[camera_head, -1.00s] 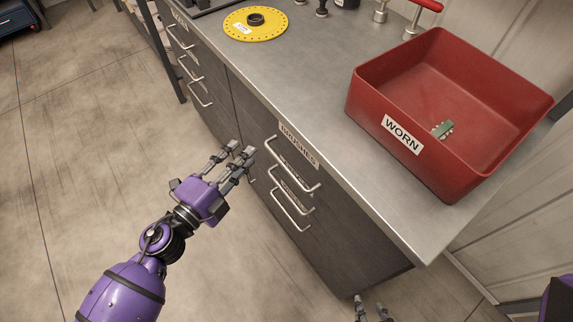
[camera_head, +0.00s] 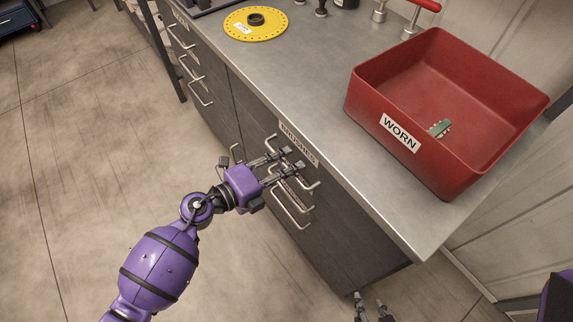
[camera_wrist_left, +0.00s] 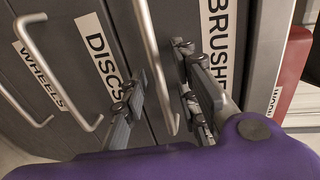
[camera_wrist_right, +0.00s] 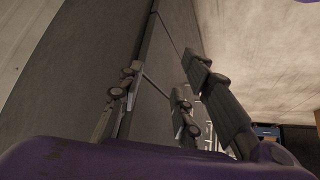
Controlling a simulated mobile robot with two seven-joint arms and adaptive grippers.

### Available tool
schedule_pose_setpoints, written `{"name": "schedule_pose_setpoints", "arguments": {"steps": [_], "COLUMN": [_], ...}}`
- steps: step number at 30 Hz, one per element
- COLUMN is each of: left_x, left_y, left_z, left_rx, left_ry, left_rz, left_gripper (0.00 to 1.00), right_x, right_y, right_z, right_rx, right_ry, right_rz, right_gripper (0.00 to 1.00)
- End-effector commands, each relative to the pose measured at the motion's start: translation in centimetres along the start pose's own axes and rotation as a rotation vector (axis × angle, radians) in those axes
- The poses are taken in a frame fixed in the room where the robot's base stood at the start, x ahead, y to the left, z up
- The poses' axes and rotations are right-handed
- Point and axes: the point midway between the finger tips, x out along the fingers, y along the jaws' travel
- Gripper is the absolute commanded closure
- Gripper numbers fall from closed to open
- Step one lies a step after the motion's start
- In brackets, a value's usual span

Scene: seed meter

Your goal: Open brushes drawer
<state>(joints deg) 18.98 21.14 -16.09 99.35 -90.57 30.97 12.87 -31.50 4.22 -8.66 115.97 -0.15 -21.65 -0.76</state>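The brushes drawer (camera_head: 320,178) is the top drawer of the near cabinet, under a BRUSHES label (camera_head: 299,144) just below the counter edge. It looks closed. Its bar handle (camera_wrist_left: 153,55) runs between the fingers of my left gripper in the left wrist view, with gaps visible. My left gripper (camera_head: 292,158) is open at the drawer front, its fingertips pointing at the cabinet and partly hiding the handle in the head view. My right gripper (camera_head: 369,306) is low by the cabinet's near bottom corner, open and empty in the right wrist view (camera_wrist_right: 160,95).
Below are the discs drawer, with its label (camera_wrist_left: 103,55), and the wheels drawer, with its label (camera_wrist_left: 38,72). A red WORN bin (camera_head: 440,165) with a small green part (camera_head: 440,128) and a yellow disc (camera_head: 256,24) stand on the counter. Floor at left is clear.

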Motion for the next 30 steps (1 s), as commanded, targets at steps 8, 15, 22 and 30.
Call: {"name": "schedule_pose_setpoints", "arguments": {"steps": [8, 15, 22, 30], "left_x": [0.1, 0.1, 0.1, -0.9], "left_y": [0.0, 0.0, 0.0, 0.3], "left_z": [0.0, 0.0, 0.0, 0.0], "left_rx": [0.000, 0.000, 0.000, 0.002], "left_ry": [0.000, 0.000, 0.000, 0.000], "left_rz": [0.000, 0.000, 0.000, 0.003], "left_gripper": [0.76, 1.00, 1.00, 1.00], "right_x": [0.0, 0.0, 0.0, 0.0], "right_y": [0.0, 0.0, 0.0, 0.0], "right_z": [0.0, 0.0, 0.0, 0.1], "right_rx": [0.000, 0.000, 0.000, 0.000], "right_ry": [-0.001, -0.001, -0.001, -0.001], "right_rz": [0.000, 0.000, 0.000, 0.000], "right_gripper": [0.68, 0.68, 0.68, 0.68]}}
